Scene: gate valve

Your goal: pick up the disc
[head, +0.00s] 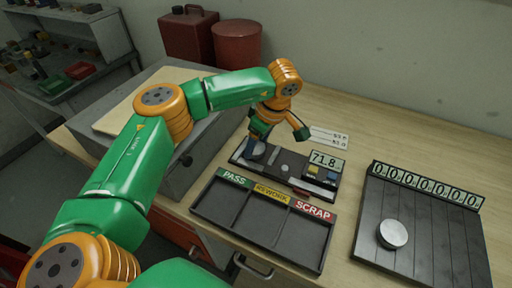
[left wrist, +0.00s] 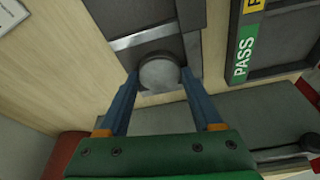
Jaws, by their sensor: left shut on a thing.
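A grey round disc (left wrist: 159,74) sits between the two blue fingers of my left gripper (left wrist: 158,80) in the left wrist view. The gripper is shut on it, with a finger on either side. The disc is at the end of a dark measuring device (head: 291,172), which also shows in the left wrist view (left wrist: 150,25). In the head view my left gripper (head: 258,147) is over the left end of this device, and its fingers and wrist mostly hide the disc. I cannot tell whether the disc touches the device. My right gripper is out of view.
A tray (head: 262,222) with PASS, REWORK and SCRAP compartments stands in front of the device; they look empty. The device's display (head: 325,160) reads 71.8. A dark slatted board (head: 420,250) at right holds another silver disc (head: 393,233). Red containers (head: 237,43) stand behind.

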